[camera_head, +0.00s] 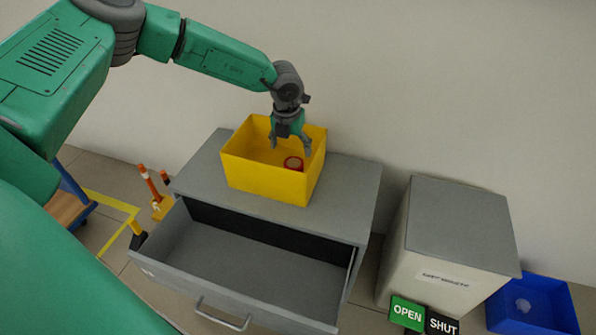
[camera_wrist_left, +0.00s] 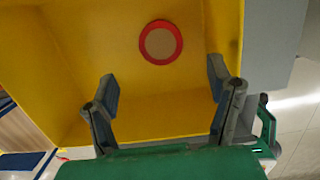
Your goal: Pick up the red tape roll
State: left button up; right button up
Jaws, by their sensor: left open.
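The red tape roll (camera_head: 293,163) lies inside the yellow bin (camera_head: 262,183), on its floor. In the left wrist view the roll (camera_wrist_left: 161,42) shows as a full red ring, beyond the fingertips and near the middle between them. My left gripper (camera_head: 291,146) points down at the bin's opening, above the roll. Its fingers are spread wide and hold nothing, as the left wrist view (camera_wrist_left: 162,88) also shows. The roll and the fingers look apart. My right gripper is not in view.
The bin stands on a grey cabinet (camera_head: 345,195) whose drawer (camera_head: 250,262) is pulled out and looks empty. A lidded pale box (camera_head: 440,265) with OPEN and SHUT signs stands right. A blue bin (camera_head: 535,310) is at far right. Orange-and-white posts (camera_head: 152,186) stand left.

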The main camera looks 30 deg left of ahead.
aim_at(293, 163)
pick_arm(q)
jog(key=shift+w+a+f+b, duration=0.1)
jog(key=shift+f+b, duration=0.05)
jog(key=shift+f, duration=0.45)
jog(key=shift+w+f+b, duration=0.1)
jog(key=shift+f+b, duration=0.05)
jog(key=shift+f, duration=0.45)
jog(key=shift+a+f, duration=0.2)
jog(key=shift+f, duration=0.2)
jog(key=f+b, duration=0.1)
jog(key=w+f+b, duration=0.1)
jog(key=f, duration=0.1)
jog(key=f+b, duration=0.1)
jog(key=shift+w+d+f, duration=0.15)
jog(key=shift+d+f, duration=0.15)
jog(key=shift+f, duration=0.05)
jog(key=shift+r, duration=0.15)
jog(key=shift+a, duration=0.15)
jog(key=c, duration=1.2)
